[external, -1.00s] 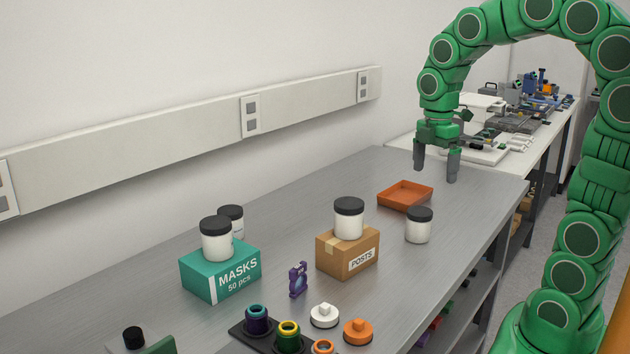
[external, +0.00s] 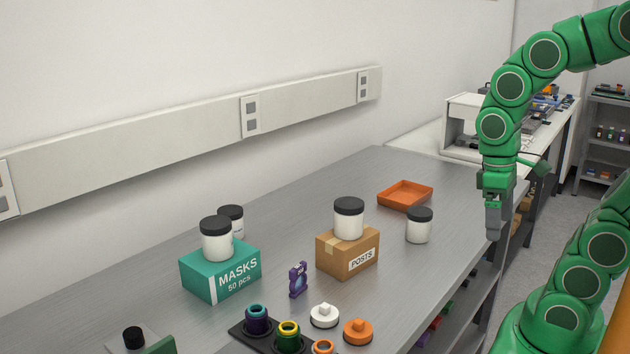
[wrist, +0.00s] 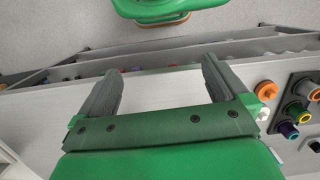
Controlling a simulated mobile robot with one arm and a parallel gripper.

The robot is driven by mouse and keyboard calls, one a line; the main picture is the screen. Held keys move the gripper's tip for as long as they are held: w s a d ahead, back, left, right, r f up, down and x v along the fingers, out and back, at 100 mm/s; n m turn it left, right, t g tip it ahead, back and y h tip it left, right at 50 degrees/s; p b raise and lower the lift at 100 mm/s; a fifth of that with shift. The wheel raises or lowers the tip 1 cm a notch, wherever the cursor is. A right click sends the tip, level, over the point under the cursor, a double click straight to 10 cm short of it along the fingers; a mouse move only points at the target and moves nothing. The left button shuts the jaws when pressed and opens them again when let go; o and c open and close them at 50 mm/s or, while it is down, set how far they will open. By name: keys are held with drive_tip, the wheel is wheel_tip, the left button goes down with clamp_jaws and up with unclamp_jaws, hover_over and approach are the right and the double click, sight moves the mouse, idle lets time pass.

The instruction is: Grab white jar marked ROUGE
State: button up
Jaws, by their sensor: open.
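Several white jars with black lids stand on the bench. One jar (external: 217,246) is on the teal MASKS box (external: 196,275). Another jar (external: 239,229) stands behind it, partly hidden, with a scrap of dark lettering showing. A third jar (external: 348,225) is on the cardboard POSTS box (external: 338,257). One more jar (external: 418,232) stands right of that box. I cannot read ROUGE on any of them. My gripper (external: 495,236) points down near the bench's right edge, right of the last jar and apart from it. The wrist view shows my gripper (wrist: 157,72) open and empty, with no jar visible.
An orange tray (external: 404,207) lies behind the rightmost jar. A purple item (external: 298,279), a white knob (external: 324,318), an orange knob (external: 358,333) and coloured rings on a dark holder (external: 250,338) are in front. Bare bench (external: 325,185) extends toward the wall.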

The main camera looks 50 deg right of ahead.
drive_tip(key=shift+s+f, duration=0.1)
drive_tip(key=shift+s, duration=0.2)
